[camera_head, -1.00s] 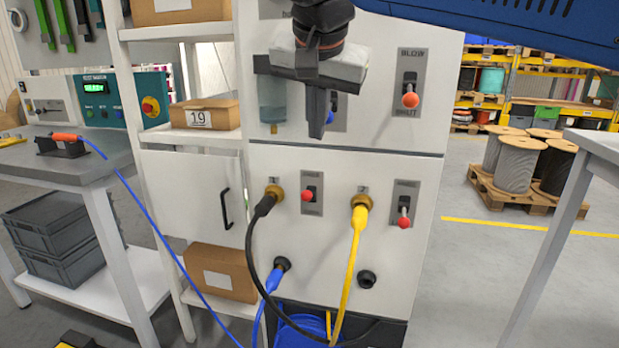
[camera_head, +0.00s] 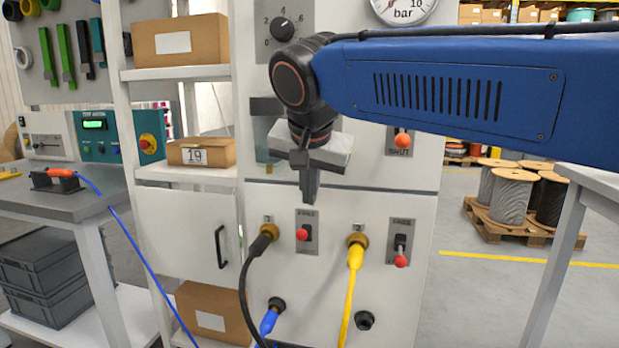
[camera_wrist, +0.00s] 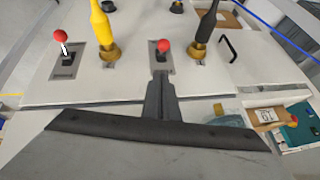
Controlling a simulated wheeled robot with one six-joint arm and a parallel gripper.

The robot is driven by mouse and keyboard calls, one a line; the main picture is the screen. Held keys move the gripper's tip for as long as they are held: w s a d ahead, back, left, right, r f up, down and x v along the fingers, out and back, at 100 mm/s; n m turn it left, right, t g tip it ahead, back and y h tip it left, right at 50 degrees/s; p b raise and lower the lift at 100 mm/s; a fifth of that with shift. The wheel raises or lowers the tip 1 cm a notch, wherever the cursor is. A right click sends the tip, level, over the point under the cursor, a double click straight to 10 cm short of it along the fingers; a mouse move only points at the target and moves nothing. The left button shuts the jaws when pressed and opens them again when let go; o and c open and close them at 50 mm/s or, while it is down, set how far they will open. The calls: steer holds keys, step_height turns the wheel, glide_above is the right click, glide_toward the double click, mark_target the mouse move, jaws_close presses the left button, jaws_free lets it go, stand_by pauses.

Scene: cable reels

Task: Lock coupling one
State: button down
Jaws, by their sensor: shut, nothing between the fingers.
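The lower white panel carries two brass couplings. The left coupling (camera_head: 269,232) has a black cable plug in it; the right coupling (camera_head: 357,240) has a yellow plug. The number tags above them are too small to read surely. Right of the black plug is a lever with a red knob (camera_head: 302,234), its knob about mid-plate; it also shows in the wrist view (camera_wrist: 163,46). The lever beside the yellow plug (camera_head: 401,261) has its knob low on its plate. My gripper (camera_head: 309,199) is shut and empty, fingers pointing down just above the left lever's plate, apparently apart from the knob.
A blue plug (camera_head: 270,318) and an empty dark port (camera_head: 364,320) sit lower. Shelves with boxes stand left; a table stands right.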

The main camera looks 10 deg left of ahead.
mark_target(303, 235)
steer(key=f, duration=0.3)
steer(key=shift+w+a+f, duration=0.3)
steer(key=shift+f, duration=0.1)
steer(key=shift+s+a+f, duration=0.1)
steer(key=shift+f, duration=0.35)
steer(key=shift+s+a+f, duration=0.1)
steer(key=shift+f, duration=0.3)
steer(key=shift+s+f, duration=0.1)
steer(key=shift+s+f+t, duration=0.15)
steer(key=shift+s+t, duration=0.05)
steer(key=shift+t, duration=0.3)
steer(key=shift+s+a+f+t, duration=0.1)
steer(key=shift+s+f+t, duration=0.5)
steer(key=shift+t, duration=0.4)
steer(key=shift+s+f+t, duration=0.25)
steer(key=shift+f+t, duration=0.2)
steer(key=shift+t, duration=0.25)
steer(key=shift+s+f+t, duration=0.2)
steer(key=shift+f+t, duration=0.2)
steer(key=shift+t, duration=0.3)
steer(key=shift+r, duration=0.3)
